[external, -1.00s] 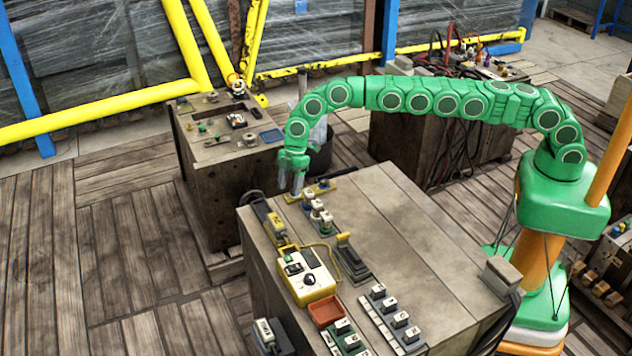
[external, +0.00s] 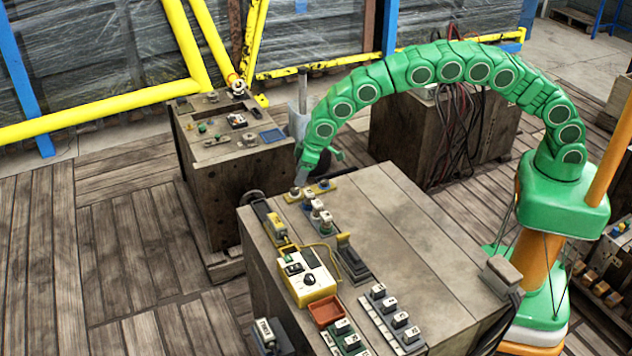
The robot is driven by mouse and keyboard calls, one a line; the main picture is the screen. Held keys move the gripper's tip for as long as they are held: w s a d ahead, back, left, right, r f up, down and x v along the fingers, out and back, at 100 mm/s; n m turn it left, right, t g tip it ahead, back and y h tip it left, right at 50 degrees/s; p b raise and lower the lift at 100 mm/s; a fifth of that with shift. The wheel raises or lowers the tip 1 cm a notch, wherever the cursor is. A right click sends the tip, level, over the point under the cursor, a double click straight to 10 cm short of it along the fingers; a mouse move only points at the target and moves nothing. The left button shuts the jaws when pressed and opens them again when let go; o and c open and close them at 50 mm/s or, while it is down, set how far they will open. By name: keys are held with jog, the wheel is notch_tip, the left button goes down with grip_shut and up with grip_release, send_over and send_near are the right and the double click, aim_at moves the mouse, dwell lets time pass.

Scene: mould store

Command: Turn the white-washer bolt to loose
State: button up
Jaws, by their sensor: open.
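Several small bolts stand in a group near the back left corner of the front wooden block (external: 400,215). One bolt (external: 296,191) and another with a bluish base (external: 323,184) are at a yellow plate (external: 318,190). More pale-headed bolts (external: 317,208) stand in a row just in front. The washer colours are too small to read, so I cannot tell which bolt has the white washer. My gripper (external: 306,176) points down over the yellow plate, close above the left bolt, and is open. I cannot tell whether a finger touches that bolt.
A yellow meter box (external: 307,280) with a cable, a red tray (external: 326,312) and labelled dark blocks (external: 390,318) lie nearer on the same top. Its right half is mostly bare. A second block (external: 235,160) with small parts stands behind left.

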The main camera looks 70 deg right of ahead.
aim_at(295, 189)
jog(key=shift+m+t, duration=0.3)
jog(key=shift+m, duration=0.4)
jog(key=shift+s+d+x, duration=0.1)
jog(key=shift+d+x, duration=0.05)
jog(key=shift+x, duration=0.95)
jog(key=shift+s+d+x, duration=0.1)
jog(key=shift+d+x, duration=0.1)
jog(key=shift+x, duration=0.95)
jog(key=shift+s+d+x, duration=0.1)
jog(key=shift+d+x, duration=0.05)
jog(key=shift+x, duration=0.95)
jog(key=shift+f, duration=0.1)
jog(key=shift+c, duration=0.3)
